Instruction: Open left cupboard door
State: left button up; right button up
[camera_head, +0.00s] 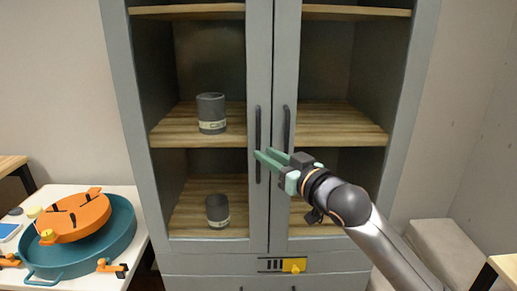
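The grey cupboard (262,60) stands ahead with two glazed doors, and both look shut. The left cupboard door (259,215) has a dark vertical handle (257,124) near the middle seam. The right door has a matching handle (286,122). My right gripper (265,155) reaches in from the lower right, its green fingers pointing left. Its fingertips are at the lower half of the left door's handle, with a small gap between them. I cannot tell whether they touch the handle. My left gripper is not in view.
Behind the left door, a dark grey cup (211,112) and another cup (217,210) stand on wooden shelves. A yellow item (293,265) is on the drawer front below. A white table (140,236) at left holds a teal tray (85,260) with an orange object (75,214).

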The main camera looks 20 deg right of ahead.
aim_at(259, 178)
jog(key=shift+x, duration=2.1)
grip_shut()
jog(key=shift+d, duration=0.1)
